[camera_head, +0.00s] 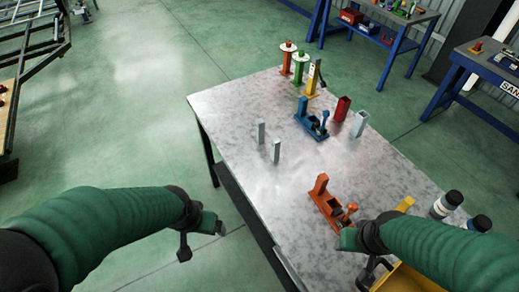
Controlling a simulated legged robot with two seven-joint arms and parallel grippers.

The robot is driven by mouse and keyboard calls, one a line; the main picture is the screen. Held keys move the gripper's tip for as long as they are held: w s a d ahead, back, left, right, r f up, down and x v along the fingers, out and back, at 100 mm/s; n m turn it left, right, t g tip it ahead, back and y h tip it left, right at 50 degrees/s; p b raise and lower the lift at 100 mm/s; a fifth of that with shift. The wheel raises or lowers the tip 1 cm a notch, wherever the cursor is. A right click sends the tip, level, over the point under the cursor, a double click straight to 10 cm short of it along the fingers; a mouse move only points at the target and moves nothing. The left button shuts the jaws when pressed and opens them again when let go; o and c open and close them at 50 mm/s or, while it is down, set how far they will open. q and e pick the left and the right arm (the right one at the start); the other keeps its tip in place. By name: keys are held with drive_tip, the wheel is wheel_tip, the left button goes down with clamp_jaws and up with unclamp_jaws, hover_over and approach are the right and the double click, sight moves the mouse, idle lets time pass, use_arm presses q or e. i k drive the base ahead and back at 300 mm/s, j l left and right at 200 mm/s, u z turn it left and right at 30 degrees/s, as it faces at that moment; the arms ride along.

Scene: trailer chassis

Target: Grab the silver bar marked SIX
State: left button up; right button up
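Two slim silver bars stand upright and apart on the metal table (235,110): one silver bar (261,133) farther back, the other silver bar (276,152) a little nearer and to the right. No marking is legible on either, so I cannot tell which one reads SIX. My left gripper (203,243) is open and empty, off the table's left edge and in front of the bars. My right gripper (358,262) is over the near right part of the table, by an orange hand plane, away from the bars; its fingers are partly hidden by my arm.
An orange plane (329,203) and a blue plane (313,124) lie on the table. A red holder (341,109) and a grey holder (358,124) stand behind. Orange, green and yellow posts are at the far end. Bottles (447,204) stand at right. The table around the bars is clear.

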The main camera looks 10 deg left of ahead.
sight(275, 144)
drive_tip(key=i+j+z, duration=0.2)
drive_tip(key=i+j, duration=0.2)
drive_tip(key=j, duration=0.25)
drive_tip(key=i+j+z, duration=0.2)
drive_tip(key=i+j, duration=0.2)
drive_tip(key=j, duration=0.3)
drive_tip(key=i+j+z, duration=0.1)
drive_tip(key=j, duration=0.25)
drive_tip(key=i+j+z, duration=0.1)
drive_tip(key=i+j, duration=0.15)
drive_tip(key=j, duration=0.15)
drive_tip(key=i+j+z, duration=0.1)
drive_tip(key=j, duration=0.25)
